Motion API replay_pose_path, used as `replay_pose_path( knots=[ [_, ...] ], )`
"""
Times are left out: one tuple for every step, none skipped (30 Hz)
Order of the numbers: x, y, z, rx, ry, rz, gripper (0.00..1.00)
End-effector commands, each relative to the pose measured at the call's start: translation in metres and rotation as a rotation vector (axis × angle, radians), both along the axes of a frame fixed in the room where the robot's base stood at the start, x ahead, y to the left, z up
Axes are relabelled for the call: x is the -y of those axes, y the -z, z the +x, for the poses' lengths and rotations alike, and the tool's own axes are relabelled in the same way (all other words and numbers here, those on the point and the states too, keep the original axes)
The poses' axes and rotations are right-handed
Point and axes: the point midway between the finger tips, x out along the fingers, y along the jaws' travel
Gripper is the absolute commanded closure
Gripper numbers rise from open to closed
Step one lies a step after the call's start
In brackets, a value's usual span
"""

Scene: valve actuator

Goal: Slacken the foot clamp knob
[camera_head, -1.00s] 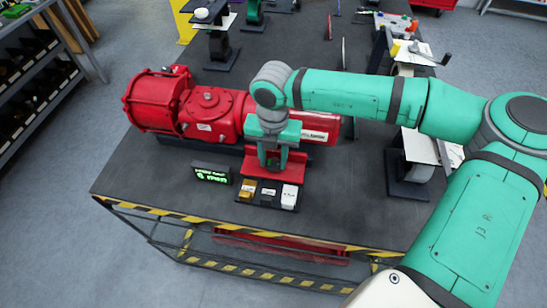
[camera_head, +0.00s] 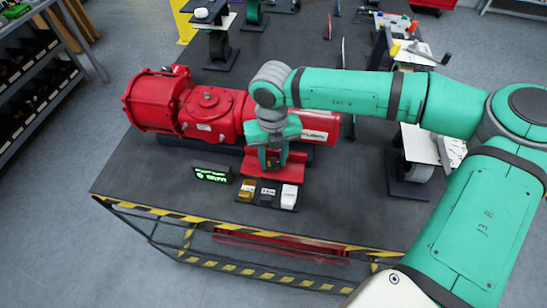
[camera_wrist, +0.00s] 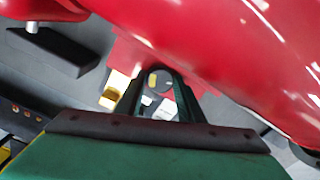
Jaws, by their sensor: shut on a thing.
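The large red valve actuator (camera_head: 209,112) lies on the dark bench. A red foot bracket (camera_head: 293,166) stands at its front side. My gripper (camera_head: 272,164) points down at this bracket, and in the wrist view its two fingers (camera_wrist: 160,74) reach down beside the red body. A dark round knob (camera_wrist: 159,83) with a small yellow mark shows between the fingers, which are shut on it. In the head view the gripper hides the knob. How loose the knob is cannot be told.
A small display (camera_head: 212,175) with green text stands left of the bracket. The front left bench top is clear.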

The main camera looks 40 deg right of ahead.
Motion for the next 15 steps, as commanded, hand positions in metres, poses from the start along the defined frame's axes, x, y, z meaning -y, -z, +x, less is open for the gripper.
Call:
replay_pose_path(
  knots=[
    [-0.0003,-0.0009,0.0001,0.001,-0.024,0.000,0.88],
    [-0.0001,-0.0009,0.0000,0.002,-0.037,0.001,0.88],
    [0.0001,-0.0009,-0.0003,0.002,-0.054,0.001,0.88],
    [0.0002,-0.0009,-0.0004,0.001,-0.065,0.002,0.88],
    [0.0004,-0.0009,-0.0006,0.001,-0.075,0.002,0.88],
    [0.0005,-0.0009,-0.0009,0.001,-0.087,0.002,0.88],
    [0.0005,-0.0009,-0.0010,0.000,-0.094,0.002,0.88],
    [0.0006,-0.0009,-0.0012,0.000,-0.101,0.002,0.88],
    [0.0007,-0.0009,-0.0013,0.000,-0.109,0.002,0.88],
    [0.0007,-0.0009,-0.0015,0.000,-0.113,0.002,0.88],
    [0.0008,-0.0009,-0.0016,-0.001,-0.117,0.003,0.88],
    [0.0008,-0.0009,-0.0017,-0.001,-0.120,0.003,0.88],
    [0.0008,-0.0009,-0.0017,-0.001,-0.121,0.003,0.88],
    [0.0009,-0.0009,-0.0018,-0.001,-0.123,0.003,0.88],
    [0.0009,-0.0009,-0.0018,-0.001,-0.124,0.003,0.88]
  ],
)
